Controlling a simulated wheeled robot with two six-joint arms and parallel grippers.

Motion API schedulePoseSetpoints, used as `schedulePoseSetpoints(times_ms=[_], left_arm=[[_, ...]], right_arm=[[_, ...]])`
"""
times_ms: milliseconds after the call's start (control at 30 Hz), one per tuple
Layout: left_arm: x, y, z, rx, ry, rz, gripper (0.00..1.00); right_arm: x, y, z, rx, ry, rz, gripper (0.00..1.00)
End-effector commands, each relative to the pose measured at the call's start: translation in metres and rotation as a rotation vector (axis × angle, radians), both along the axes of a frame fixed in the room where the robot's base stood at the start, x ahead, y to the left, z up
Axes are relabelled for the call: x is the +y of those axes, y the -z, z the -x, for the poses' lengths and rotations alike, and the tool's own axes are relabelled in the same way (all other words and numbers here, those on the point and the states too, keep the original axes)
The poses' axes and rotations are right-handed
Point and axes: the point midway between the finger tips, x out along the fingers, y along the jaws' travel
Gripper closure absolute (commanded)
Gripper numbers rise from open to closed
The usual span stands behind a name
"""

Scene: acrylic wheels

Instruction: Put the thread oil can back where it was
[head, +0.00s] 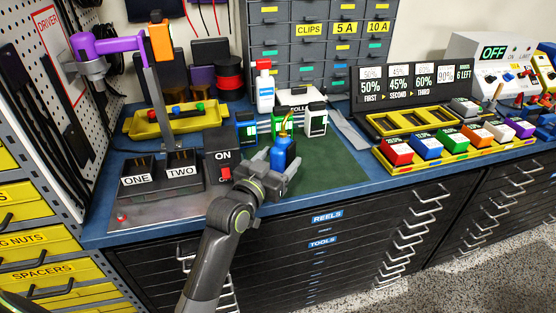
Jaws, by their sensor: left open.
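A small blue can (281,155) with a dark collar and a thin yellowish spout stands on the green mat (335,167) near the front of the bench; I take it for the thread oil can. My left gripper (277,172) reaches it from the front, low down, with its jaws open at the can's sides. The gripper hides the can's lower part, and I cannot tell whether a finger touches it. My right gripper is not in view.
A black ON switch box (222,153) is close on the left. Coloured blocks fill a yellow rack (453,157) at right. Some green mat is clear.

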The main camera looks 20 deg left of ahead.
Motion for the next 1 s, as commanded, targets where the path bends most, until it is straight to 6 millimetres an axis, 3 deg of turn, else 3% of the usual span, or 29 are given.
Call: schedulePoseSetpoints(times_ms=[267, 800, 1000], left_arm=[[0.001, -0.003, 0.004, 0.001, 0.0, 0.0, 0.35], [0.019, -0.001, 0.097, 0.002, 0.0, -0.002, 0.35], [0.022, -0.002, 0.115, 0.001, 0.001, -0.001, 0.35]], right_arm=[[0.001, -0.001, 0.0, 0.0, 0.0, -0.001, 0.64], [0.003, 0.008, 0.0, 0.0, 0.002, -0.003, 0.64], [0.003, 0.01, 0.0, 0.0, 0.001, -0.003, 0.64]])
